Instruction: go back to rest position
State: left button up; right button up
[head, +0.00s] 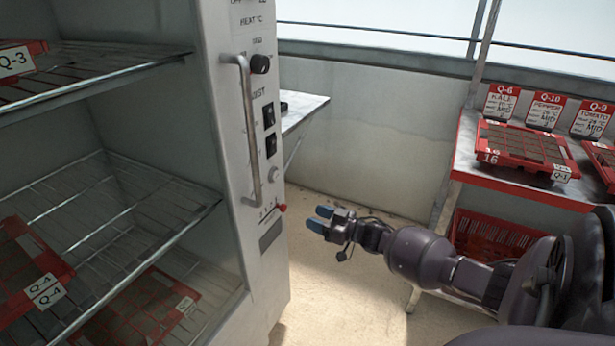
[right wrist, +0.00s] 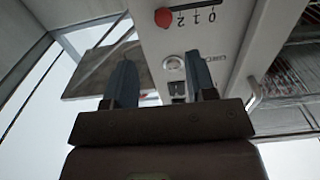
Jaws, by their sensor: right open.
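My right gripper (head: 320,221) is open and empty in the head view. Its blue-tipped fingers point left toward the front panel of the grey cabinet (head: 223,150), apart from it as far as the head view shows. In the right wrist view the two blue fingers (right wrist: 162,85) stand spread with nothing between them. Beyond them are the panel's red knob (right wrist: 163,18), a 0-1-2 scale and a round button (right wrist: 174,64). The red knob also shows low on the panel in the head view (head: 282,208). My left gripper is not in view.
The cabinet's wire shelves (head: 130,205) hold red seed trays (head: 30,262). A vertical handle (head: 248,130) sticks out from its panel. At right, a red-edged bench (head: 500,175) carries a red tray (head: 528,150) and label cards (head: 545,111). A red crate (head: 490,235) sits below. Floor shows between.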

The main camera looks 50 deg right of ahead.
jog(key=shift+v, duration=0.8)
